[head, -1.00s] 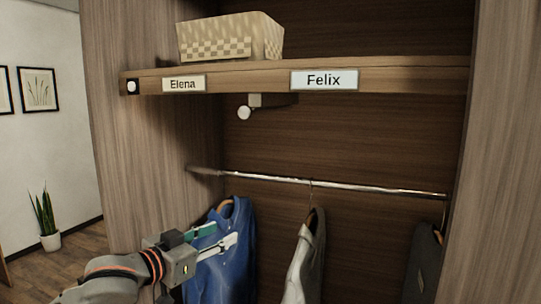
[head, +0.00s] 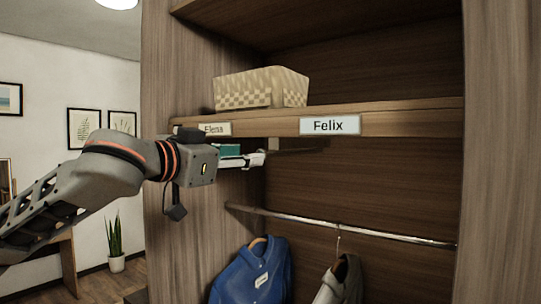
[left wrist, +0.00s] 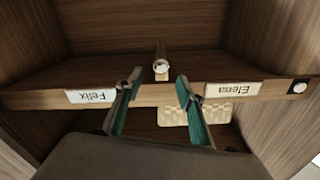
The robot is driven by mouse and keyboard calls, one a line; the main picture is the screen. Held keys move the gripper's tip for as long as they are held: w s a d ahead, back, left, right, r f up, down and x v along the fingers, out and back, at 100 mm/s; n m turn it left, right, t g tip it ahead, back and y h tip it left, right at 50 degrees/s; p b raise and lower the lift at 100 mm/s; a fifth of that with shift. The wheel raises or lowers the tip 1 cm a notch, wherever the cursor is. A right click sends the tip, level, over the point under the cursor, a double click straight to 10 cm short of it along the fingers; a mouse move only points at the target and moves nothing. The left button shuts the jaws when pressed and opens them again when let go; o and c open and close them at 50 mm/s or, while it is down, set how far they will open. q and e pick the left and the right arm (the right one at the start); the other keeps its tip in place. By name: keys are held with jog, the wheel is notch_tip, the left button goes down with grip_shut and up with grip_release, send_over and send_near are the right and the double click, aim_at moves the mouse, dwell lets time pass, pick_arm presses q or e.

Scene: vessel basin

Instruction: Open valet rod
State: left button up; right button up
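The valet rod (head: 300,145) is a short bar under the shelf, and its end in the head view is hidden behind my left gripper (head: 258,159). In the left wrist view the rod's round pale knob (left wrist: 161,67) faces the camera. My left gripper (left wrist: 156,88) is open and empty, with its two teal-lined fingers apart. The knob shows just beyond and between the fingertips, with no visible contact. My right gripper is in neither view.
The shelf edge carries a Felix label (head: 330,125) and an Elena label (left wrist: 233,90). A woven basket (head: 262,90) stands on the shelf. Below, a hanging rail (head: 340,228) holds a blue shirt (head: 255,275). A round white button (left wrist: 298,87) sits at the shelf's end.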

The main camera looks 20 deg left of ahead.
pick_arm(q)
jog(key=p+x, duration=0.1)
jog(key=x, duration=0.6)
jog(key=shift+w+f, duration=0.15)
jog(key=shift+w, duration=0.1)
grip_shut()
